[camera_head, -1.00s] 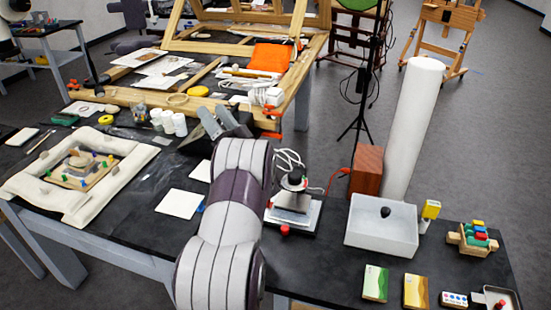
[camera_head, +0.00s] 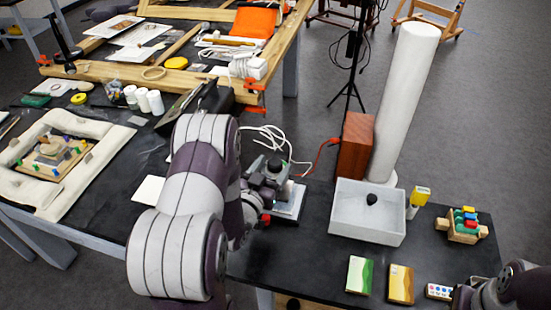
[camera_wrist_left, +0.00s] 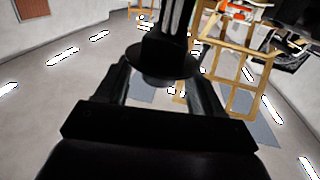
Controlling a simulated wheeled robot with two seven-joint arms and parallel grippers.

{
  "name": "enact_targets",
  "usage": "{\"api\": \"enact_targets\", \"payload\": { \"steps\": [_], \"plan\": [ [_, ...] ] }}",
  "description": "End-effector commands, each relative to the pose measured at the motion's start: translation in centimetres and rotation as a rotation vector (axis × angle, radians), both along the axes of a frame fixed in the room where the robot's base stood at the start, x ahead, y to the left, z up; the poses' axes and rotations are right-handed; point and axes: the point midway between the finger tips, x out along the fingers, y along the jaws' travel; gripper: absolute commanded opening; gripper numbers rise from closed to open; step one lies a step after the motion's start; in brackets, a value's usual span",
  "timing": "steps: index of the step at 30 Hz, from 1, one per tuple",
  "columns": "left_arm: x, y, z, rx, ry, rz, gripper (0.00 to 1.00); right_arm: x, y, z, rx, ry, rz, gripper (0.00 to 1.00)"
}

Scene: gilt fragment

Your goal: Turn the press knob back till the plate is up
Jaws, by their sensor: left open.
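The press (camera_head: 287,203) stands on the black table right of my left arm, a metal body on a white-and-dark base with a dark knob (camera_head: 274,165) on top. My left gripper (camera_head: 265,180) is at the press's left side, close to the knob, and hides part of the press. In the left wrist view a dark round knob (camera_wrist_left: 162,65) shows between the two open fingers. Whether they touch it I cannot tell. The plate's height is hidden. Part of my right arm shows at the bottom right corner; its fingers cannot be made out.
A white box (camera_head: 368,232) with a black knob inside stands right of the press. A wooden block (camera_head: 355,146) and tall white cylinder (camera_head: 405,100) stand behind it. White cables (camera_head: 270,135) lie behind the press. Green and yellow cards (camera_head: 360,275) lie in front.

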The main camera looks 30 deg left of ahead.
Motion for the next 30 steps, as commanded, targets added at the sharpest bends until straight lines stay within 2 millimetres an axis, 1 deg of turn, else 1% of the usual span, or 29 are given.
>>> {"api": "enact_targets", "payload": {
  "steps": [3,6,10,16,17,18,21,30],
  "plan": [
    [1.5,0.1,0.1,0.002,-0.001,-0.001,0.68,0.0,0.0,0.4,0.000,0.000,0.000,0.43],
    [2.3,0.2,0.1,0.001,-0.001,0.000,0.68,0.0,0.0,0.4,0.000,0.000,0.000,0.43],
    [2.6,0.2,0.0,0.001,-0.001,0.000,0.68,0.0,0.0,0.5,0.000,0.000,0.000,0.43],
    [2.6,0.2,0.0,0.001,-0.001,0.000,0.68,0.0,0.0,0.4,0.000,0.000,0.000,0.43],
    [2.6,0.2,0.0,0.001,-0.001,0.000,0.58,0.0,0.0,0.4,0.000,0.000,0.000,0.43],
    [2.6,0.2,0.0,0.001,-0.001,0.000,0.45,0.0,0.0,0.4,0.000,0.000,0.000,0.43],
    [2.6,0.2,0.0,0.002,-0.001,0.000,0.16,0.0,0.0,0.4,0.000,0.000,0.000,0.43],
    [2.6,0.1,-0.1,0.002,-0.001,0.025,0.16,0.0,0.0,0.3,0.000,0.000,0.000,0.43]
  ]
}}
